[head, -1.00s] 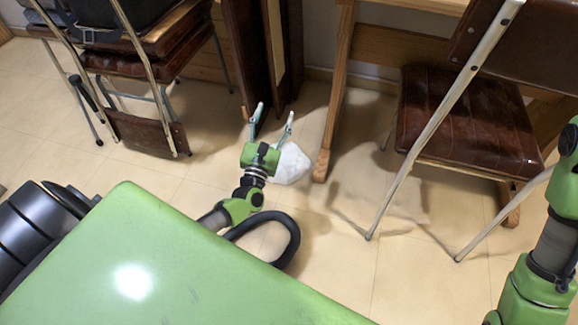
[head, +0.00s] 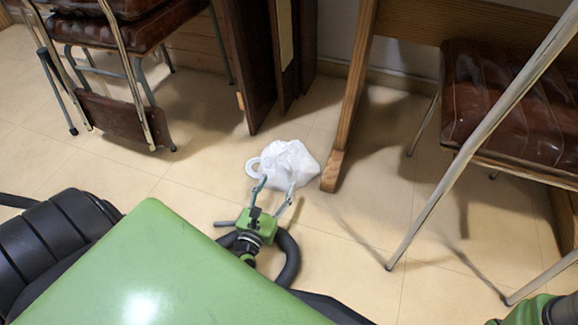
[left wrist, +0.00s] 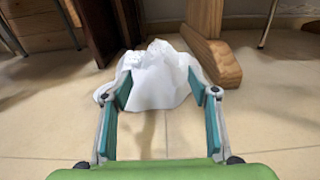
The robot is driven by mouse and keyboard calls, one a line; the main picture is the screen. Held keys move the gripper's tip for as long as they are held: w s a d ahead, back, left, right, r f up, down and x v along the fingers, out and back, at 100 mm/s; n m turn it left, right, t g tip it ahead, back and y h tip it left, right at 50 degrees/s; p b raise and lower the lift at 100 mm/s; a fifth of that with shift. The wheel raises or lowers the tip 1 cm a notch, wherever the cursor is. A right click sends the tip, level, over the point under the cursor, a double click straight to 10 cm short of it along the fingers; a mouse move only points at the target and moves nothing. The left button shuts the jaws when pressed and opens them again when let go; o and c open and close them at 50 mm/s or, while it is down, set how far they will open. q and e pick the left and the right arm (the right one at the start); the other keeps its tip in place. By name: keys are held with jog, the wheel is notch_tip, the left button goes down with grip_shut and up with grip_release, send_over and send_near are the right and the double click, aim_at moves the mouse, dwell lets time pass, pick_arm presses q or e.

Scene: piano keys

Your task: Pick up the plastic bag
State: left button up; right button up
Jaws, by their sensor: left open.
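The plastic bag (head: 288,163) is white and crumpled, with a pale loop at its left side. It lies on the tiled floor beside the foot of a wooden desk leg. In the left wrist view the bag (left wrist: 155,82) is straight ahead, and its near part shows between the fingertips. My left gripper (head: 272,188) is open and low over the floor, with its fingers pointing at the near side of the bag. Both teal finger pads show in the left wrist view (left wrist: 165,90), spread apart and not closed on the bag.
The wooden desk leg (head: 345,110) and its foot (left wrist: 215,62) stand just right of the bag. Dark wooden panels (head: 250,60) stand behind it. A brown chair (head: 500,110) is at the right, and another chair (head: 110,40) at the upper left. Floor left of the bag is clear.

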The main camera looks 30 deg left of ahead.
aim_at(290, 154)
pick_arm(q)
jog(key=b+x, duration=0.3)
jog(key=x, duration=0.5)
jog(key=shift+a, duration=0.1)
jog(key=b+x, duration=0.3)
jog(key=x, duration=0.2)
jog(key=shift+a, duration=0.2)
jog(key=c, duration=1)
